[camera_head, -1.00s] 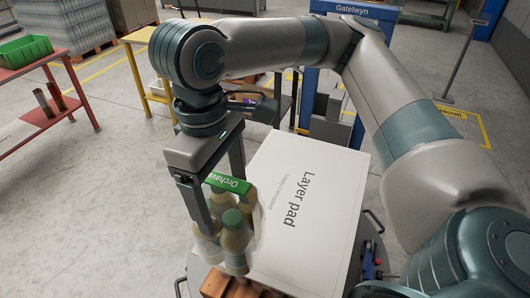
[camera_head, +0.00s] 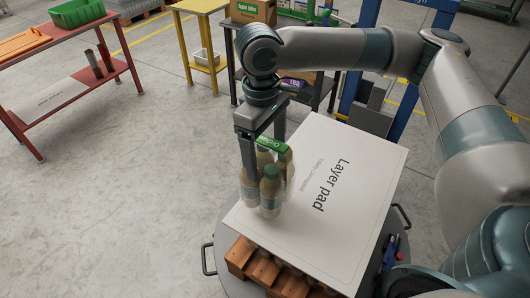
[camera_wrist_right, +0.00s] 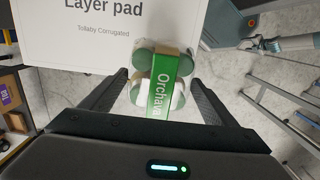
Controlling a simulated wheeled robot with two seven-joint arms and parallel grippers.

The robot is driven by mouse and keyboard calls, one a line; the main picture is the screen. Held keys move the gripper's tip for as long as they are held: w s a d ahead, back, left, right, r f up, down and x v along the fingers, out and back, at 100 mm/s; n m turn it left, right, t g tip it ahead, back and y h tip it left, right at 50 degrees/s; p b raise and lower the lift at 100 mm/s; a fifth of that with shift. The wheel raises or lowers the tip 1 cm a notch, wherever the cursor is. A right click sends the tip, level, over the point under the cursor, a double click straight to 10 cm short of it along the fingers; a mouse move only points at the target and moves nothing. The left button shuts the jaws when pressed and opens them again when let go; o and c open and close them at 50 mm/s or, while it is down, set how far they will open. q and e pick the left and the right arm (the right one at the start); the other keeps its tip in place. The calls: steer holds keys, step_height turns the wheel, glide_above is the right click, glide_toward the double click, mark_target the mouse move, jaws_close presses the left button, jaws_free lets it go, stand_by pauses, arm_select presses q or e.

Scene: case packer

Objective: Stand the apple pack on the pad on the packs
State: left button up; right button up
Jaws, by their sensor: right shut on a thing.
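The apple pack (camera_head: 270,187) is a cluster of pale brown bottles with green caps and a green "Orchava" top strip. My right gripper (camera_head: 265,155) is shut on it, one finger on each side, and holds it upright. The strip (camera_wrist_right: 160,90) shows between the fingers in the wrist view. The white layer pad (camera_head: 335,215) lies on the packs, which barely show under its front edge. In the head view the pack is over the pad's left part; in the wrist view it overlaps a pad edge. I cannot tell whether its base touches the pad. My left gripper is out of view.
Under the pad is a wooden pallet (camera_head: 262,268) on a round grey turntable (camera_head: 232,284) with handles. A red table (camera_head: 85,80) with a green bin (camera_head: 77,12) stands at left. A yellow stand (camera_head: 205,65) and a dark table are behind. The pad's right part is bare.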

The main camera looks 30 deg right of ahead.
steer(key=shift+w+d+f, duration=0.1)
steer(key=shift+w, duration=0.1)
steer(key=shift+f, duration=0.1)
steer(key=shift+f+p, duration=0.3)
steer(key=shift+f, duration=0.3)
steer(key=shift+f+p, duration=0.35)
steer(key=shift+f, duration=0.9)
steer(key=o, duration=1.8)
steer(key=shift+f, duration=0.15)
steer(key=shift+o, duration=0.2)
steer(key=shift+s, duration=0.1)
